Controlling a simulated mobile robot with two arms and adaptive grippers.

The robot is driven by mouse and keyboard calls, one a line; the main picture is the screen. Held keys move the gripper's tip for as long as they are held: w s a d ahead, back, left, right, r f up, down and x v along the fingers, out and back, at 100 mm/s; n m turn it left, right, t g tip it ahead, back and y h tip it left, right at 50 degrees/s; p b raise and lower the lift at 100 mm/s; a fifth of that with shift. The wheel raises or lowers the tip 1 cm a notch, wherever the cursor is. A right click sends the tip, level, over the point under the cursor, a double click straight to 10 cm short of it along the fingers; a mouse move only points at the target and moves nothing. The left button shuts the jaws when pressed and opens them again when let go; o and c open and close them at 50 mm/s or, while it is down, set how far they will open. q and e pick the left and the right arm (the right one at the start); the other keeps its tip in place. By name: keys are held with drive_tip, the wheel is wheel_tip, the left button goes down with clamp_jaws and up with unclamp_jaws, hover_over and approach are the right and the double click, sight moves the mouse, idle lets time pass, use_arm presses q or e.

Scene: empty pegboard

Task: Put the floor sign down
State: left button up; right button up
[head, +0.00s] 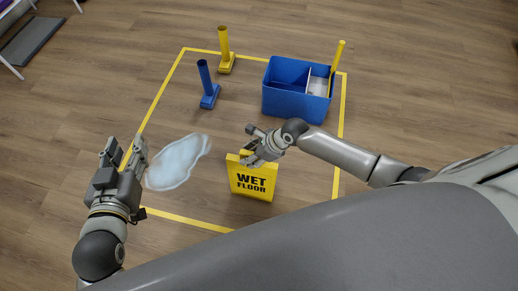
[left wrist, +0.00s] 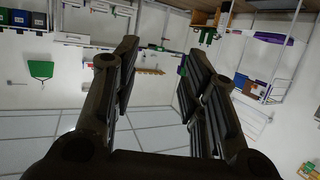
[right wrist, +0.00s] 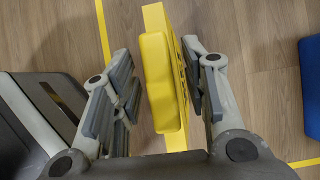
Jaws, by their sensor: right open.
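The yellow floor sign (head: 252,184), lettered "WET FLOOR", is upright inside the yellow floor outline, right of the puddle (head: 178,162). My right gripper (head: 256,150) is open at the sign's top edge. In the right wrist view, the sign (right wrist: 160,75) is between the open fingers, with a gap on the left and the right finger close to it or touching. I cannot tell whether the sign's bottom edge touches the floor, though it looks low. My left gripper (head: 126,150) is open and empty, raised left of the puddle; its spread fingers also show in the left wrist view.
A blue bucket (head: 283,104) with a yellow handle stands behind the sign. A blue post (head: 208,88) and a yellow post (head: 225,55) stand at the back of the yellow outline (head: 163,90). Floor between puddle and sign is clear.

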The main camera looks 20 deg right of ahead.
drive_tip(key=p+v, duration=0.2)
drive_tip(key=v, duration=0.3)
drive_tip(key=shift+p+v, duration=1.65)
drive_tip(key=shift+v, duration=1.85)
drive_tip(key=s+a+r+n+h, duration=0.15)
drive_tip(key=s+n, duration=0.25)
drive_tip(key=n, duration=0.4)
drive_tip(key=s+a+r+n, duration=0.2)
drive_tip(key=s+a+n, duration=0.15)
drive_tip(key=n, duration=0.35)
use_arm(q)
drive_tip(key=s+a+f+g+y, duration=0.1)
drive_tip(key=s+a+f+g, duration=0.1)
drive_tip(key=s+f+g, duration=0.3)
drive_tip(key=s+a+f+g+y, duration=0.1)
drive_tip(key=s+a+f+g, duration=0.2)
drive_tip(key=s, duration=0.7)
drive_tip(key=f+g, duration=0.1)
drive_tip(key=g, duration=0.1)
drive_tip(key=shift+s+a+f+n+g+y, duration=0.3)
drive_tip(key=shift+s+a+f+y, duration=0.05)
drive_tip(key=shift+y, duration=0.05)
use_arm(e)
drive_tip(key=s+d+r+n+h, duration=0.3)
drive_tip(key=s+d+r+n, duration=0.2)
drive_tip(key=n, duration=0.6)
drive_tip(key=s+d, duration=0.2)
drive_tip(key=s, duration=0.1)
drive_tip(key=shift+n+h, duration=0.35)
drive_tip(key=shift+n, duration=0.05)
